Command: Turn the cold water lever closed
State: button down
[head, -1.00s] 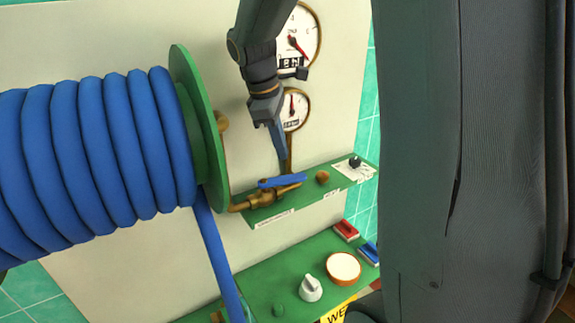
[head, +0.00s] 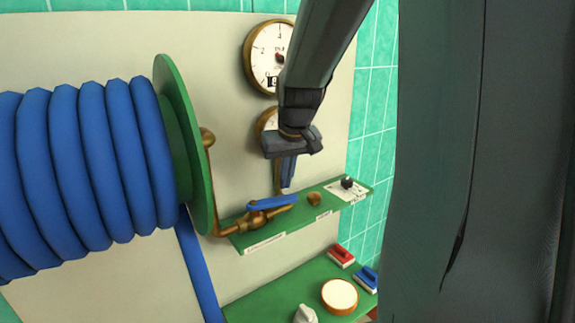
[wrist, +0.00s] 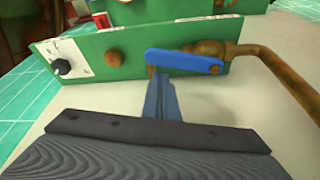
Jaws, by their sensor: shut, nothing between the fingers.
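The cold water lever (head: 272,202) is a flat blue handle on a brass valve (head: 258,216) above the green shelf. In the head view it runs roughly along the shelf, its free end to the right. The lever also shows in the wrist view (wrist: 185,61), its pivot at the right end. My gripper (head: 287,186) is shut and empty, fingers pointing down close to the lever's free end. In the wrist view its narrow fingertips (wrist: 160,76) appear just below that end; I cannot tell whether they touch it.
A green reel with blue hose (head: 120,160) stands close on the left. Round gauges (head: 268,58) are on the panel behind my arm. A brass knob (head: 314,199) and a black knob (head: 347,183) sit right of the lever. A lower green shelf (head: 275,294) carries more controls.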

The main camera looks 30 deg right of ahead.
jog(key=shift+x, duration=1.3)
